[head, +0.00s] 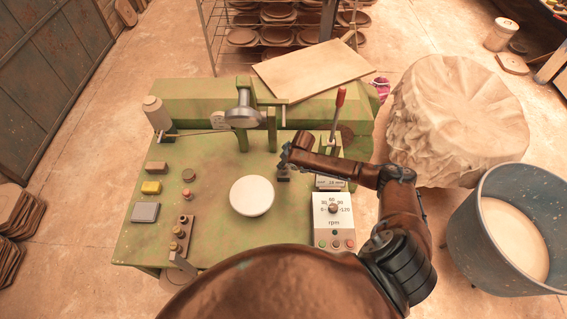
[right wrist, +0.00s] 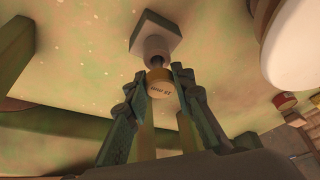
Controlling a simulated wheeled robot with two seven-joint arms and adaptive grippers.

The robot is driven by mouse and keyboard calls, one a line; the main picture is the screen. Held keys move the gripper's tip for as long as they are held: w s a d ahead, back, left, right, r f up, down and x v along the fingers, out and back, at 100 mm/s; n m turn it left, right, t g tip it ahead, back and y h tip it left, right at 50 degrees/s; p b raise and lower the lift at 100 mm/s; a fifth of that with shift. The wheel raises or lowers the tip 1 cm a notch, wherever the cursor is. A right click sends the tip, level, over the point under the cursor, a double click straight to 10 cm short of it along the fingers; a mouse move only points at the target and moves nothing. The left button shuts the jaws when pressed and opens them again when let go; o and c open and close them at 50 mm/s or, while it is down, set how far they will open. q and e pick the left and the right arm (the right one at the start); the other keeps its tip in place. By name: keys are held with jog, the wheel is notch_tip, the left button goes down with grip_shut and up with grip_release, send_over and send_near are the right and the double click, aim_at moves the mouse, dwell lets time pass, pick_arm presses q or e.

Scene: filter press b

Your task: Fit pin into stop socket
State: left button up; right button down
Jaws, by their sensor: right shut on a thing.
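My right gripper (head: 287,160) is over the green press table, right of the white disc. In the right wrist view its two fingers (right wrist: 158,84) are closed around the pin (right wrist: 159,79), which has an ochre head with small dark lettering and a short dark shaft. The shaft points at a pale round socket on a square base (right wrist: 156,37). The shaft end meets or nearly meets the socket's mouth; I cannot tell whether it is inside. In the head view the gripper hides the pin, and a small dark block (head: 283,179) shows just below it. My left gripper is not in view.
A white disc (head: 252,196) lies mid-table. A red-handled lever (head: 338,108) stands behind my right forearm. An rpm control box (head: 334,220) sits at front right. Small blocks and knobs line the left side. A blue tub (head: 480,225) and a cloth-covered bundle (head: 455,110) stand at right.

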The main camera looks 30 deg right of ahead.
jog(key=shift+f, duration=0.2)
jog(key=c, duration=1.7)
grip_release()
jog(key=shift+w, duration=0.1)
jog(key=shift+o, duration=0.2)
jog(key=shift+r, duration=0.15)
jog(key=v, duration=1.2)
jog(key=shift+b, duration=0.3)
